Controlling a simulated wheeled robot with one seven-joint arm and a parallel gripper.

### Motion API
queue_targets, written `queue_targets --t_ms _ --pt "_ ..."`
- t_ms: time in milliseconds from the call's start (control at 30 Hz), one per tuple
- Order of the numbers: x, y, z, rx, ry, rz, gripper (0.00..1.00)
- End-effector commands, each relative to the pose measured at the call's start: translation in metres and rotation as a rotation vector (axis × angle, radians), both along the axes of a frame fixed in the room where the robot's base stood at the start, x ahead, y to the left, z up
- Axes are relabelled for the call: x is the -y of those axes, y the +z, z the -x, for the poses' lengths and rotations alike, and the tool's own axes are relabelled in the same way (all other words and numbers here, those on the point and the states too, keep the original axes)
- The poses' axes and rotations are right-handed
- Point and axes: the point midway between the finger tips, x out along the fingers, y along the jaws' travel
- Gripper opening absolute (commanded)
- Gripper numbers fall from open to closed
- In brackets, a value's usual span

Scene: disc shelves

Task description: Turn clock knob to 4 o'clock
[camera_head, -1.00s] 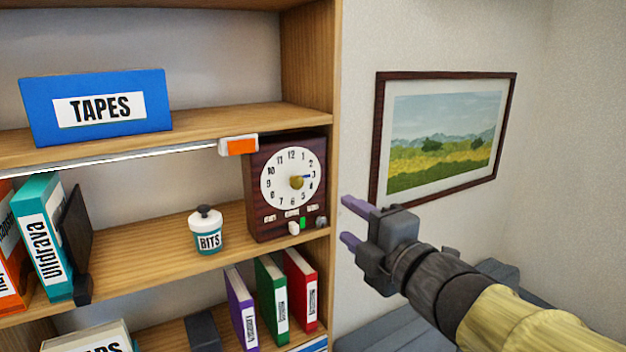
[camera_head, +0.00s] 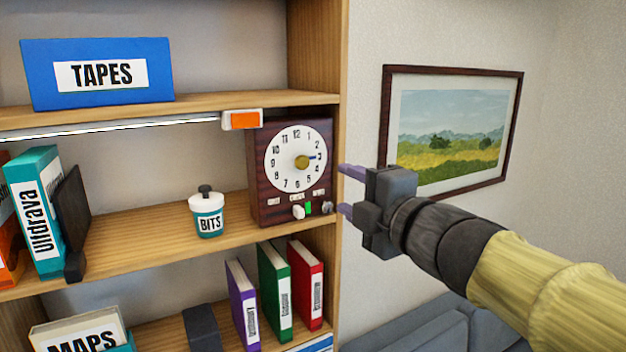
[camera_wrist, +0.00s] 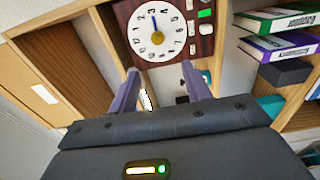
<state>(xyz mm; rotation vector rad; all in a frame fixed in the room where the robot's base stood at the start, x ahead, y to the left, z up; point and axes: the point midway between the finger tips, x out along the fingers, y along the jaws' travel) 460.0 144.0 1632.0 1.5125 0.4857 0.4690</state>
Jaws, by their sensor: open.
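The clock (camera_head: 262,203) is a dark wooden box with a white dial, standing at the right end of the middle shelf. Its round brass knob (camera_head: 302,162) sits at the dial's centre, and a short blue pointer (camera_head: 313,157) points at about 3. In the wrist view the dial (camera_wrist: 172,42) appears turned, with the 3 at the top, and the knob (camera_wrist: 157,38) shows beyond the fingers. My gripper (camera_head: 342,188) is open and empty, right of the clock and apart from it. Its two purple fingers point toward the shelf; they also show in the wrist view (camera_wrist: 160,68).
A green switch (camera_head: 308,208) and a white knob (camera_head: 298,212) sit on the clock's lower front. A BITS jar (camera_head: 208,218) stands left of the clock. The shelf's side panel (camera_head: 340,120) is near my fingers. A framed picture (camera_head: 450,140) hangs at right.

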Motion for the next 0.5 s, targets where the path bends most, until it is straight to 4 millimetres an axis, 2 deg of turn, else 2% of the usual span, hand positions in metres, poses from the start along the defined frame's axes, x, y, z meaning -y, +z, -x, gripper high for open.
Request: queue_targets --t_ms 33,233,500 --pt "-0.001 -0.005 -0.001 0.002 0.000 -0.002 0.49" --pt "-0.002 -0.002 -0.007 0.010 -0.014 -0.008 0.49" --pt "-0.028 0.003 -0.046 0.006 -0.016 -0.006 0.49"
